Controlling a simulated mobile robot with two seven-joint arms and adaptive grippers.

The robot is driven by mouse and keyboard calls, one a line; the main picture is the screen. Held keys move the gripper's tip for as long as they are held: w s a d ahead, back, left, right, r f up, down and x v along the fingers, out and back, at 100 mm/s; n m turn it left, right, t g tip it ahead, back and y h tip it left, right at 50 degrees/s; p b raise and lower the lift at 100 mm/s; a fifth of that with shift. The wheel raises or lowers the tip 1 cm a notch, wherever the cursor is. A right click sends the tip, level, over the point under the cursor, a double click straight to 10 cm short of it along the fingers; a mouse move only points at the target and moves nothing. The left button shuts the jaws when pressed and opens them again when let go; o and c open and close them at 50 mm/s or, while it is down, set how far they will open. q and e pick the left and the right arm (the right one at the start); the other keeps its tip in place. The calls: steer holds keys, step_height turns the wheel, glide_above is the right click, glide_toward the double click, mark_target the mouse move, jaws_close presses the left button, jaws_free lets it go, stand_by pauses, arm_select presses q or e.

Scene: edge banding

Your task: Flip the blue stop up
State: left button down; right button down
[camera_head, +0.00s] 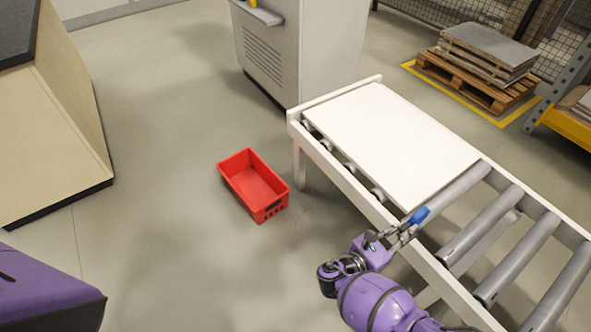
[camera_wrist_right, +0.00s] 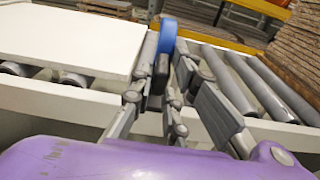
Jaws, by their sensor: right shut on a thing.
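The blue stop (camera_head: 419,215) is at the near edge of the roller conveyor, by the corner of the white panel. It stands tilted up above the rail, and its lower part is hidden by my fingers. My right gripper (camera_head: 408,226) is shut on the stop. In the right wrist view the blue stop (camera_wrist_right: 167,36) shows between the fingertips of my right gripper (camera_wrist_right: 166,70). The white panel (camera_head: 390,135) lies flat on the rollers just beyond the stop. My left gripper is not in view.
The roller conveyor (camera_head: 512,240) has bare rollers to the right of the panel. A red crate (camera_head: 240,180) sits on the floor to the left. A grey cabinet (camera_head: 300,50) stands behind. A pallet with stacked sheets (camera_head: 480,65) is at the back right. The floor between is clear.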

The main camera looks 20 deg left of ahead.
steer(key=shift+s+a+f+t+b, duration=0.15)
steer(key=shift+f+t+b, duration=0.15)
steer(key=shift+b, duration=0.15)
steer(key=c, duration=1.8)
jaws_free()
steer(key=shift+o, duration=0.2)
